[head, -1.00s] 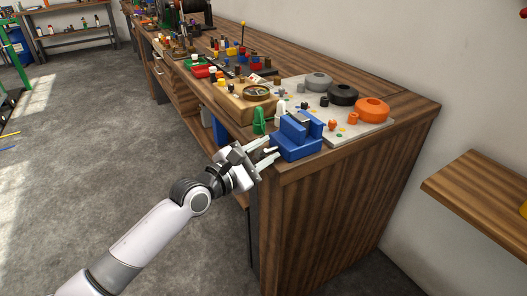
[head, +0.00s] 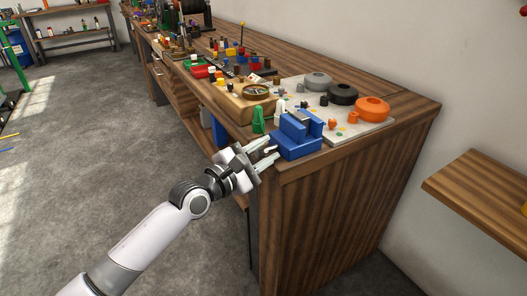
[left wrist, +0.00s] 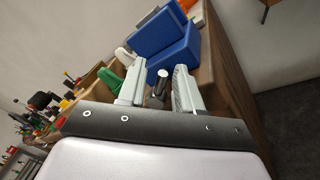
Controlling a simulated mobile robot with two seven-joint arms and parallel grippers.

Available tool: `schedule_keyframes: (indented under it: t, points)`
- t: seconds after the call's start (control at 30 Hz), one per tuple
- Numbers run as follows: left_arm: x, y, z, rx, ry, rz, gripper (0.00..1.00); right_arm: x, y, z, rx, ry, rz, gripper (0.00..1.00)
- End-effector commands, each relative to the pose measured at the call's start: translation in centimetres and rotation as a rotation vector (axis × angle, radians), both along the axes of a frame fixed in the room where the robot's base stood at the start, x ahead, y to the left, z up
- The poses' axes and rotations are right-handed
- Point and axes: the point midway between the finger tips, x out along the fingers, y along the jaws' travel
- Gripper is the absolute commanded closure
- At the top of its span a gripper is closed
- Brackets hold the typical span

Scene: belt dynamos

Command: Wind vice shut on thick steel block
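The blue vice (head: 296,150) stands at the near corner of the workbench, and its blue body also shows in the left wrist view (left wrist: 165,42). A grey steel block (head: 299,118) sits between its jaws; whether both jaws touch it I cannot tell. My left gripper (head: 272,153) is at the vice's front, off the bench edge, its two fingers apart. In the left wrist view the dark vice handle with a pale round end (left wrist: 160,84) lies between the fingers, with gaps visible beside it. My right gripper is not in view.
A green clamp-like piece (head: 259,121) stands left of the vice. A pale board (head: 353,132) with grey, black and orange round parts lies behind it. A wooden box with a dial (head: 240,105) is farther back.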

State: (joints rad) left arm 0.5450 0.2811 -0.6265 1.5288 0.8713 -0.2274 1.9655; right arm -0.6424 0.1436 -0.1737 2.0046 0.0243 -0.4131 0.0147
Motion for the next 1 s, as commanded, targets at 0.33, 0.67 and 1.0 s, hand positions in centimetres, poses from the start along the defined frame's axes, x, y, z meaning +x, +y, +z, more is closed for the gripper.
schedule_keyframes:
  t: [0.33, 0.67, 1.0]
  points:
    - [-0.6, 0.5, -0.1, 0.000, 0.003, 0.001, 0.66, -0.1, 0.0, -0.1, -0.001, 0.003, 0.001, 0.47]
    - [-4.1, 3.3, -0.3, 0.000, 0.003, 0.001, 0.66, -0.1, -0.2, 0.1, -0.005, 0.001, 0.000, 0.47]
    - [-5.6, 4.5, -0.2, 0.001, -0.001, 0.000, 0.66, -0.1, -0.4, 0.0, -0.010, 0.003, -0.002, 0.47]
